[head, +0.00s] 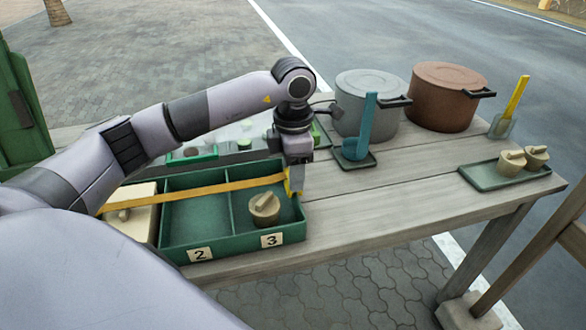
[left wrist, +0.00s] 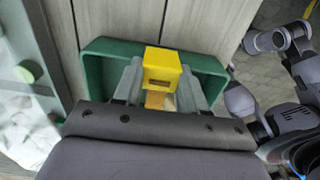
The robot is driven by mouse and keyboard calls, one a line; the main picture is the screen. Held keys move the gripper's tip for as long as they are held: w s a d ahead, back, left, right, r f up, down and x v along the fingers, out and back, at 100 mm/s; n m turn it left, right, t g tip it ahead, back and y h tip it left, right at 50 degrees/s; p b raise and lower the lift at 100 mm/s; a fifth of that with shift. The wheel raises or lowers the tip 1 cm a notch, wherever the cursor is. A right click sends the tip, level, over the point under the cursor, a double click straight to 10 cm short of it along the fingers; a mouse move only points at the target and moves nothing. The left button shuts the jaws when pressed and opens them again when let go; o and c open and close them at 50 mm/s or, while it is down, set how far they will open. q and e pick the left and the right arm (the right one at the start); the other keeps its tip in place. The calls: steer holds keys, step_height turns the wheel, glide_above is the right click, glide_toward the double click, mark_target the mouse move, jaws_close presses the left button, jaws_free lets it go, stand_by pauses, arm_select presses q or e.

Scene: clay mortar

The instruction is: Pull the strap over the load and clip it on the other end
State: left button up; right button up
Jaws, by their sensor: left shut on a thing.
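A yellow strap (head: 215,188) runs taut across the green divided tray (head: 232,251), above its compartments, its left part partly hidden by my arm. My left gripper (head: 293,182) is shut on the yellow clip (head: 289,188) at the strap's right end, at the tray's right side. The clip also shows between the fingers in the left wrist view (left wrist: 162,68). A beige block with a handle (head: 130,220) is at the left end, under the strap. Compartment 2 looks empty; compartment 3 holds a round tan lidded pot (head: 264,208). Whether the clip touches the tray rim is unclear. My right gripper is not seen.
Grey (head: 368,103) and brown (head: 446,95) pots stand at the back. A blue ladle (head: 367,128) stands on a small tray. A green tray (head: 487,176) with two tan pots is at right. The table's front middle is clear.

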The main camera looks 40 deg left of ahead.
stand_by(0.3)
arm_select(q)
steer(key=o, duration=1.5)
steer(key=shift+r+p, duration=2.3)
steer(key=shift+r, duration=0.7)
steer(key=shift+f, duration=0.1)
